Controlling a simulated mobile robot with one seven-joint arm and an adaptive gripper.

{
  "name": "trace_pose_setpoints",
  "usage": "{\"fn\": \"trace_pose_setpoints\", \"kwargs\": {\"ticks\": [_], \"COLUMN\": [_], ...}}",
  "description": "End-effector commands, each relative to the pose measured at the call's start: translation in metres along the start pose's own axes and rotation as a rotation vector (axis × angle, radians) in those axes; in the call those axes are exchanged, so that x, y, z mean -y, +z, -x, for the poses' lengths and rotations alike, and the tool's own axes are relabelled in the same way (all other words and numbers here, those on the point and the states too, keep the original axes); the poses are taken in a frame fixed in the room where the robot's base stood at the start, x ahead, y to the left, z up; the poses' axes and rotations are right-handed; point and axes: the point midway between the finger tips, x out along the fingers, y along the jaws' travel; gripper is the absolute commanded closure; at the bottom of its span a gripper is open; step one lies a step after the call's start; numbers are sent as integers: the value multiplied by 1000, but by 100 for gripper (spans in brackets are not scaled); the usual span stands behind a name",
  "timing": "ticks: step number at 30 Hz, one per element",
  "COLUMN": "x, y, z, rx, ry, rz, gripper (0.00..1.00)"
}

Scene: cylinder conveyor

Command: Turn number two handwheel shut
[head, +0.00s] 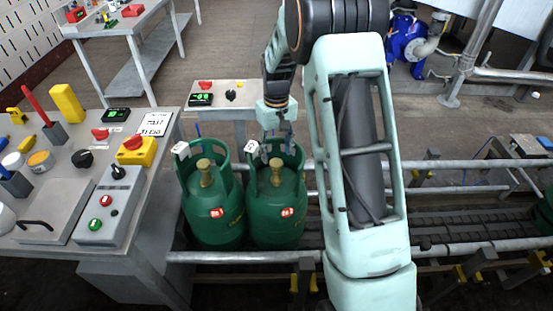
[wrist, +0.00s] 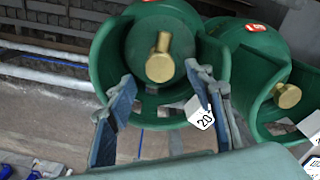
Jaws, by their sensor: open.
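Two green gas cylinders stand side by side, a left one (head: 213,215) and a right one (head: 277,215), each upright with an open collar. The left brass valve knob (head: 205,173) and the right brass valve knob (head: 275,173) stick up inside the collars. My gripper (head: 278,148) is over the back of the right cylinder's collar. In the wrist view my gripper (wrist: 158,82) is open, its fingers pointing at that cylinder's brass knob (wrist: 160,62), not closed on it. The other knob (wrist: 287,96) is at right.
A grey control bench (head: 75,195) with buttons, red knobs and coloured parts stands at left. A small panel table (head: 222,95) is behind the cylinders. Conveyor rails (head: 240,256) run along the front and to the right. Open floor lies behind.

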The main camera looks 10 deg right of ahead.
Motion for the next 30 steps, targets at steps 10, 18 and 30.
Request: {"fn": "trace_pose_setpoints", "kwargs": {"ticks": [10, 18, 30], "x": [0, 0, 0], "y": [0, 0, 0], "z": [-36, -37, -36], "rx": [0, -1, -1], "ry": [0, 0, 0], "rz": [0, 0, 0], "gripper": [52, 52, 94]}}
